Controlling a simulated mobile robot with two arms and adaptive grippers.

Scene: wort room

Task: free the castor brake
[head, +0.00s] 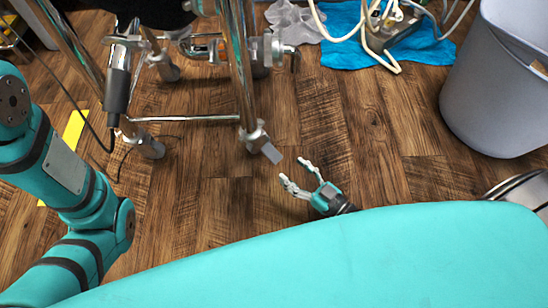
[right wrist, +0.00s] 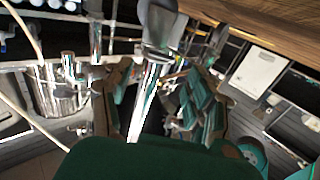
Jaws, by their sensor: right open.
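A metal stand on castors is at the upper left of the head view. Its near castor (head: 254,136) is at the foot of a shiny upright, with a flat grey tab (head: 271,153) sticking out toward the lower right; this looks like the brake. My right gripper (head: 294,174) is open and empty, its fingertips just right of and below the tab, apart from it. In the right wrist view my right gripper (right wrist: 160,105) has its fingers spread. A shiny post (right wrist: 147,95) shows between them, with a grey castor part (right wrist: 160,25) above. My left gripper is out of view.
A grey bin (head: 495,95) stands at the right. A blue cloth (head: 345,40) with white cables and a grey cloth (head: 292,22) lie at the back. A low bar (head: 185,118) joins the near castors. A teal surface (head: 340,260) fills the front.

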